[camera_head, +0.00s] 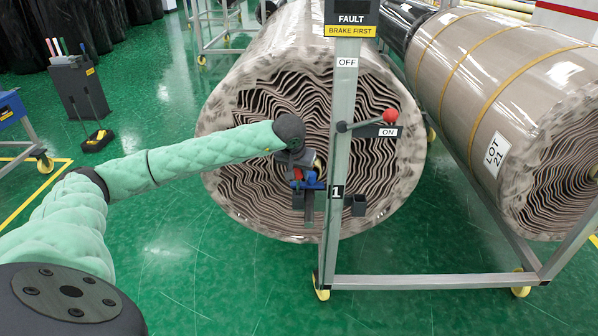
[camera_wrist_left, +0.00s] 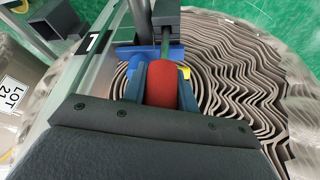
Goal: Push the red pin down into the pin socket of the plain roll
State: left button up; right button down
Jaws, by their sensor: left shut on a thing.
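The plain roll (camera_head: 235,205) lies end-on behind an upright grey post in the head view, its wavy layered end facing me. My left gripper (camera_head: 299,176) is in front of that end, just left of the post. In the left wrist view my left gripper (camera_wrist_left: 162,85) is shut on the red pin (camera_wrist_left: 162,88), whose handle sits between its fingers. A thin greenish shaft (camera_wrist_left: 166,42) runs from the handle to a dark block (camera_wrist_left: 168,17), seemingly the pin socket. I cannot tell how deep the shaft sits. My right gripper is not in view.
The post carries a red-knobbed lever (camera_head: 390,116) at ON and a label 1. A blue bar (camera_wrist_left: 140,51) lies beside the shaft. A strapped roll (camera_head: 470,80) marked LOT 21 stands right. Green floor (camera_head: 190,270) is clear in front of the plain roll.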

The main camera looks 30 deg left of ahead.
pick_arm(q)
jog(key=shift+f, duration=0.2)
jog(key=o, duration=1.1)
jog(key=b+v, duration=0.1)
jog(key=v, duration=0.6)
jog(key=shift+s+r, duration=0.2)
jog(key=shift+r, duration=0.15)
